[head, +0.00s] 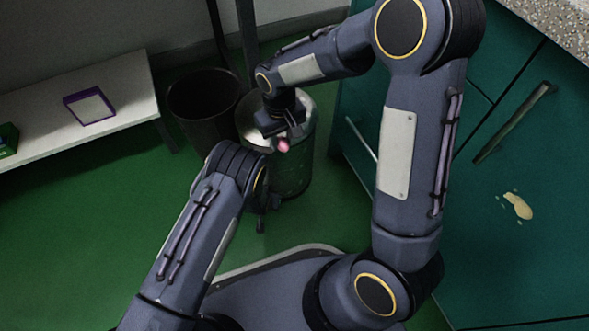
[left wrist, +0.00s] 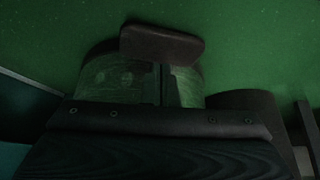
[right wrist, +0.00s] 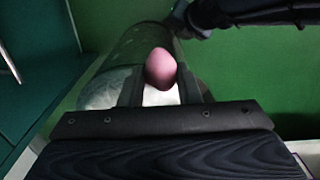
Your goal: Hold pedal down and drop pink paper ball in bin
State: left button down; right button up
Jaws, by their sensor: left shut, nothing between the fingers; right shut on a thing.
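The metal pedal bin (head: 292,178) stands on the green floor near the teal cabinet. My right gripper (head: 287,136) is shut on the pink paper ball (head: 283,146) above the bin. The ball (right wrist: 160,69) also shows between the fingers in the right wrist view. My arm covers much of the bin's top, so I cannot tell whether its lid is open. My left gripper (head: 264,220) is shut and empty, low by the bin's front. In the left wrist view the dark pedal (left wrist: 162,45) is at the fingertips; I cannot tell whether it is pressed.
A black open bin (head: 203,110) stands left of the metal bin. A white bench (head: 120,127) at the left holds a purple-edged box (head: 90,107) and a green box (head: 8,140). Teal cabinets (head: 490,210) stand at the right. Green floor is free at the left.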

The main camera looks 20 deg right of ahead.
jog(key=w+a+r+m, duration=0.1)
jog(key=w+a+r, duration=0.15)
jog(key=r, duration=1.05)
jog(key=w+a+r+m, duration=0.1)
jog(key=w+a+r, duration=0.15)
jog(key=r, duration=1.05)
jog(key=w+d+f, duration=0.3)
jog(key=w+d, duration=0.1)
jog(key=w, duration=0.1)
jog(key=shift+w+d+f, duration=0.2)
jog(key=shift+d+f, duration=0.15)
pick_arm(q)
jog(key=shift+f, duration=0.2)
jog(key=shift+a+f, duration=0.1)
jog(key=shift+f, duration=1.75)
jog(key=shift+s, duration=0.1)
pick_arm(e)
jog(key=o, duration=2)
pick_arm(q)
jog(key=shift+r, duration=0.1)
jog(key=shift+r+p, duration=2.1)
jog(key=shift+r, duration=1.4)
pick_arm(e)
jog(key=shift+r, duration=2.15)
